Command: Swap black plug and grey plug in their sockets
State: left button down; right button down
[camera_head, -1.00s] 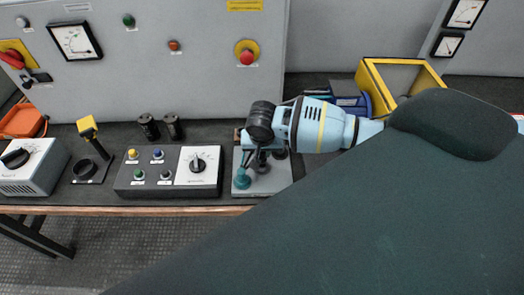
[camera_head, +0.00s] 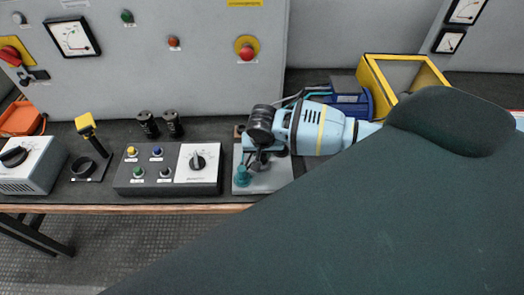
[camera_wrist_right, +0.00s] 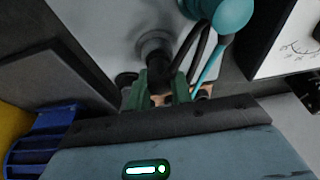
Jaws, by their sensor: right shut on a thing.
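The light grey socket board (camera_head: 275,182) lies on the bench right of the control box. A teal plug (camera_head: 242,176) stands at its front left; it also shows at the top of the wrist view (camera_wrist_right: 232,14). My right gripper (camera_head: 262,160) points down over the board. In the wrist view its green fingers (camera_wrist_right: 160,97) are shut on the black plug (camera_wrist_right: 158,72), which has a black cable. The plug is close to a round grey fitting (camera_wrist_right: 155,44); I cannot tell whether it is seated. I cannot make out the grey plug clearly. My left gripper is out of view.
The control box (camera_head: 168,170) with a dial stands left of the board, with two black cylinders (camera_head: 160,124) behind it. A blue object (camera_head: 350,103) and a yellow bin (camera_head: 402,75) stand behind my right arm. The grey cabinet closes off the back.

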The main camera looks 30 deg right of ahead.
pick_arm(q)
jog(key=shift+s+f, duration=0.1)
pick_arm(e)
jog(key=shift+f, duration=0.3)
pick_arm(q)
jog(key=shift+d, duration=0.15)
pick_arm(e)
jog(key=c, duration=1.2)
grip_release()
jog(key=shift+o, duration=0.2)
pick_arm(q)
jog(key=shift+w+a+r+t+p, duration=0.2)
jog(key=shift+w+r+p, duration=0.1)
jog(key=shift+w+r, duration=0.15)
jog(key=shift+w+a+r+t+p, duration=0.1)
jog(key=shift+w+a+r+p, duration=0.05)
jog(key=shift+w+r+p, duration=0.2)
pick_arm(e)
jog(key=v, duration=0.8)
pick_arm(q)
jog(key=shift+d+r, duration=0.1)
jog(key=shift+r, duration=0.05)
pick_arm(e)
jog(key=shift+f, duration=0.1)
